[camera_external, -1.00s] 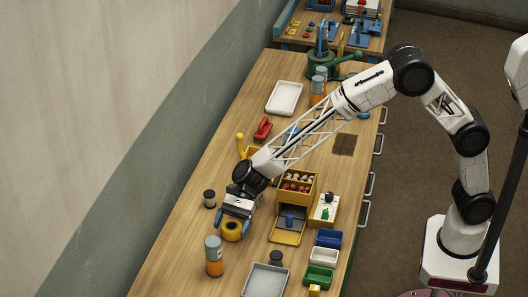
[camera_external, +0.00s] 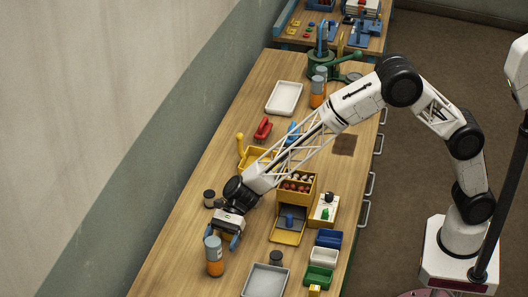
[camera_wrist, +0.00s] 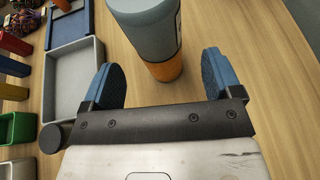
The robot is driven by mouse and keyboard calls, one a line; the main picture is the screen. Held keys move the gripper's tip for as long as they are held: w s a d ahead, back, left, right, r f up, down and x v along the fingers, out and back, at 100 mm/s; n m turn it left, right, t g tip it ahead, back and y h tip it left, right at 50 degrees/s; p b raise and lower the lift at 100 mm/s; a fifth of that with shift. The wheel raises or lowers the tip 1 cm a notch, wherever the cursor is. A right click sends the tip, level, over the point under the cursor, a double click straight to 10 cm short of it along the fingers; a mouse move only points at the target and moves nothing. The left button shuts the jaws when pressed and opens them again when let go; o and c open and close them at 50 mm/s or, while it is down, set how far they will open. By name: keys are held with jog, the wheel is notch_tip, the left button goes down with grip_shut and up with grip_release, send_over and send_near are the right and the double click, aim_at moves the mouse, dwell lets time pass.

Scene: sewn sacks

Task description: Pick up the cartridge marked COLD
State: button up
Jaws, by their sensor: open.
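A cylinder with a grey top and an orange lower part (camera_external: 214,262) stands upright near the table's front left; I cannot read any marking on it. In the wrist view this cylinder (camera_wrist: 152,30) stands just ahead of my gripper, between the lines of its fingers. My gripper (camera_external: 221,240) is open and empty, with blue finger pads (camera_wrist: 163,75) on either side of the cylinder's near part. Similar orange and grey cylinders (camera_external: 318,92) stand at the back by a green device; their markings are also unreadable.
A grey tray (camera_external: 265,281) lies to the right of the near cylinder. Blue, white and green bins (camera_external: 321,274) stand beyond it at the table's right edge. A dark jar (camera_external: 209,198) is just behind my gripper. The table left of the cylinder is clear.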

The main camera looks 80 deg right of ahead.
aim_at(213, 241)
jog(key=shift+a, duration=0.25)
jog(key=shift+x, duration=2.55)
jog(key=c, duration=1.2)
jog(key=shift+r, duration=0.1)
jog(key=shift+r, duration=4.9)
